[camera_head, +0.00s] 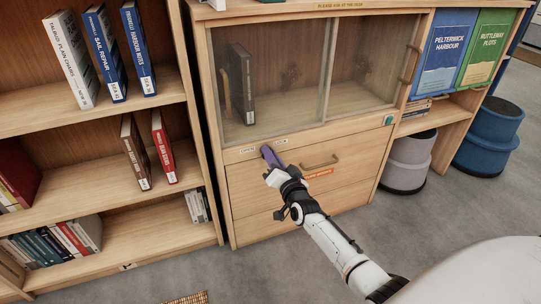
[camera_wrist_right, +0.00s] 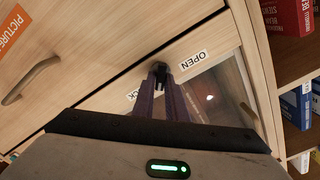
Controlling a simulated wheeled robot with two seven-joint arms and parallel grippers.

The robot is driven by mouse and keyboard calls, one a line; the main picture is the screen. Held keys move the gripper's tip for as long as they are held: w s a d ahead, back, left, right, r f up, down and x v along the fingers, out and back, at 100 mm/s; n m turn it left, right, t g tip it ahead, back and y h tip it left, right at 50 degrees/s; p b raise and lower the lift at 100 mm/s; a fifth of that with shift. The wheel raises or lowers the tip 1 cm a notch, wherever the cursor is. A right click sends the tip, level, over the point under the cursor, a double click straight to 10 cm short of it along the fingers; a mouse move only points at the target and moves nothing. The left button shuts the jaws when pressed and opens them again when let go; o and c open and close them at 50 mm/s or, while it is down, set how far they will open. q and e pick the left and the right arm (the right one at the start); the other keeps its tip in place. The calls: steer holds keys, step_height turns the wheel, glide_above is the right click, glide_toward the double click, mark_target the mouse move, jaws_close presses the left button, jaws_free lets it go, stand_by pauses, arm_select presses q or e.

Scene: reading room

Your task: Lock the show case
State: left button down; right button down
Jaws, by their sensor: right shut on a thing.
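The show case (camera_head: 215,100) is a wooden cabinet with two glass panels above drawers; the panels look closed. On the rail below the glass are an OPEN label (camera_head: 248,150) and a LOCK label (camera_head: 281,141). My right gripper (camera_head: 268,154), with purple fingers, is at the rail between these labels. In the right wrist view, its fingers (camera_wrist_right: 160,88) are shut on a small dark lock piece (camera_wrist_right: 159,73) between the labels, its OPEN label (camera_wrist_right: 194,60) to the right. The fingers hide much of the lock piece, and its exact turn is unclear. My left gripper is not in view.
A bookshelf (camera_head: 203,185) with books stands left of the show case. A drawer handle (camera_head: 320,163) and an orange label (camera_head: 317,173) are just right of my gripper. Stools (camera_head: 408,160) stand at the right. The grey floor (camera_head: 250,270) in front is mostly clear.

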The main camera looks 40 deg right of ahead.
steer(key=shift+f+m, duration=0.1)
steer(key=shift+m, duration=0.2)
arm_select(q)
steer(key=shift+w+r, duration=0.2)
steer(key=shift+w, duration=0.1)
arm_select(e)
steer(key=shift+m, duration=0.3)
steer(key=c, duration=1.8)
jaws_free()
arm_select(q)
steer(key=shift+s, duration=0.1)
